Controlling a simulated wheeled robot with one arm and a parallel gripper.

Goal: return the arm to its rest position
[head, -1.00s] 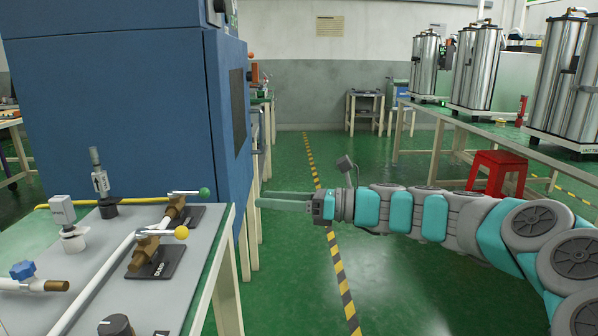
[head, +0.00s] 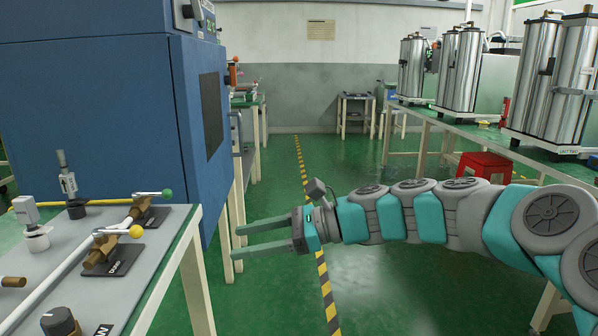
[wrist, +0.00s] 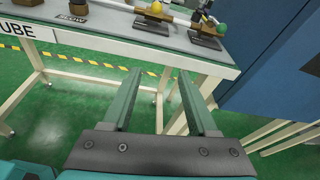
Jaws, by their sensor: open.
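My gripper (head: 236,241) is open and empty in the head view, with its two green fingers apart and pointing left. My arm stretches from the right edge across the aisle over the green floor. In the wrist view my gripper (wrist: 162,75) also shows with its fingers apart and nothing between them. The fingertips are near the right end of the valve table, apart from it.
The valve table (head: 188,235) stands at left, with a yellow-knobbed valve (head: 136,231) and a green-knobbed valve (head: 166,194). A blue cabinet (head: 100,110) rises behind it. A red stool (head: 485,165) and steel cylinders (head: 461,70) are at right. The aisle is clear.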

